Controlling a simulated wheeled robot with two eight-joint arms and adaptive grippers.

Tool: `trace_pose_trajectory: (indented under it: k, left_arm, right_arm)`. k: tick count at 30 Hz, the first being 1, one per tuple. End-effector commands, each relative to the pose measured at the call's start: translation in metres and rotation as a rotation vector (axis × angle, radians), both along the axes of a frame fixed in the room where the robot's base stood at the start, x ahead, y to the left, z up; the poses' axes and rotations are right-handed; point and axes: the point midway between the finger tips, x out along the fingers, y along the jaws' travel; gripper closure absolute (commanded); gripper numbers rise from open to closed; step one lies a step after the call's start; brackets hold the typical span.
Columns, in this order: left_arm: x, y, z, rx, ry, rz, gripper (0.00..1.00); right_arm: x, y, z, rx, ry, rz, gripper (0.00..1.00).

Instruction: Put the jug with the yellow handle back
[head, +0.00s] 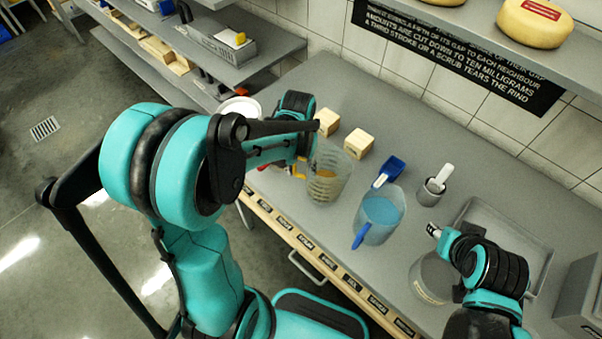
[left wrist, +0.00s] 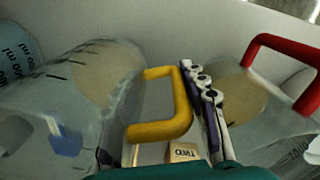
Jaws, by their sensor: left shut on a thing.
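The clear jug (head: 325,178) with amber contents stands in the head view near the bench's front edge, close to my left gripper (head: 303,158). Its yellow handle (left wrist: 172,128) shows in the left wrist view, right beside the fingers of my left gripper (left wrist: 205,105). The fingers are close together on the handle side; exactly how they meet the handle is hard to see. Whether the jug touches the bench is unclear. My right gripper (head: 434,231) is at the right, above a grey round vessel (head: 430,280); its finger opening is too small to judge.
A blue-handled jug (head: 380,217) stands right of the jug. A red-handled vessel (left wrist: 265,105) is close right of my left fingers. A grey tray (head: 505,230) is at right.

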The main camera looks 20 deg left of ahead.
Motion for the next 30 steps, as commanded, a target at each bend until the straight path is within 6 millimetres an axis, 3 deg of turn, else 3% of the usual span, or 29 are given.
trace_pose_trajectory:
  k: [3, 13, 14, 16, 26, 30]
  left_arm:
    - [0.000, 0.000, -0.013, 0.000, 0.000, 0.000, 1.00]
    - [0.000, 0.000, -0.016, 0.000, 0.000, 0.000, 1.00]
    - [0.000, 0.000, -0.016, 0.000, 0.000, 0.000, 0.52]
    - [0.000, 0.000, -0.015, 0.000, 0.000, 0.000, 0.36]
    - [0.000, 0.000, -0.013, 0.000, 0.000, 0.000, 0.36]
    - [0.000, 0.000, 0.003, 0.000, 0.000, 0.000, 0.36]
  right_arm:
    - [0.000, 0.000, -0.006, 0.000, 0.000, 0.000, 0.60]
    - [0.000, 0.000, -0.008, 0.000, 0.000, 0.000, 0.60]
    - [0.000, 0.000, -0.008, 0.000, 0.000, 0.000, 0.60]
    - [0.000, 0.000, -0.007, 0.000, 0.000, 0.000, 0.60]
    - [0.000, 0.000, -0.005, 0.000, 0.000, 0.000, 0.60]
    - [0.000, 0.000, 0.002, 0.000, 0.000, 0.000, 0.60]
